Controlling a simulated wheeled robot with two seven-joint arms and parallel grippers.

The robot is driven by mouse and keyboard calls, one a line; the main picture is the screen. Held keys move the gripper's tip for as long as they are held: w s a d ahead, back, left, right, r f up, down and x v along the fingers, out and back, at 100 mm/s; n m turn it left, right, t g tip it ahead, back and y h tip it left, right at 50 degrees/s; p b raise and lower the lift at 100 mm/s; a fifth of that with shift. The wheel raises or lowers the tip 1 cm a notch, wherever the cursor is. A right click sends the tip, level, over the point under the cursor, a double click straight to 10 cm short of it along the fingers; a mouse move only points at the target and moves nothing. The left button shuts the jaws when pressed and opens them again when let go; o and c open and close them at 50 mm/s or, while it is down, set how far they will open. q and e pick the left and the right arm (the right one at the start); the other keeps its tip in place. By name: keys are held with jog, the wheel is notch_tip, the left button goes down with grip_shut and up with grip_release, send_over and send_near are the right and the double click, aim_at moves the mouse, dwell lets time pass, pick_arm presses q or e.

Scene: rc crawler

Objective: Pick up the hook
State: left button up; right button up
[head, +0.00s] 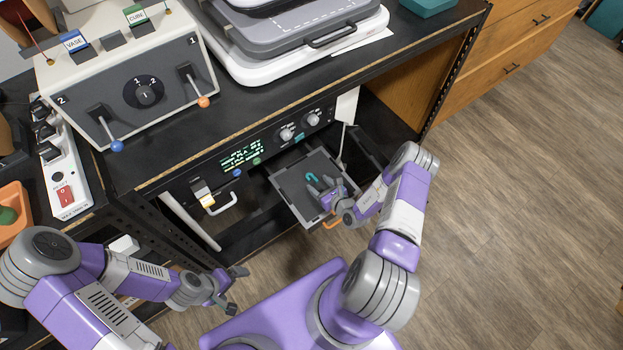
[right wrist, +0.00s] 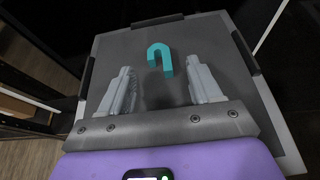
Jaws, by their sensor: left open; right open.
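The teal hook (head: 312,178) lies on the grey tray (head: 293,190) that sticks out from under the bench. In the right wrist view the hook (right wrist: 160,58) is U-shaped, its curve pointing away from me. My right gripper (head: 320,187) is over the tray, close to the hook. In the right wrist view its two fingers (right wrist: 159,85) are open and apart, with the hook just beyond and between their tips, not touched. My left gripper (head: 240,285) is open and empty, low and left of the tray, away from it.
A white handle (head: 222,205) juts out to the left. Open floor (head: 520,200) lies to the right.

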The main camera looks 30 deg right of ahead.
aim_at(309, 176)
jog(key=b+x, duration=0.1)
jog(key=x, duration=0.2)
jog(key=shift+w+a+f, duration=0.1)
jog(key=shift+w+f, duration=0.1)
jog(key=shift+w, duration=0.1)
jog(key=c, duration=1.1)
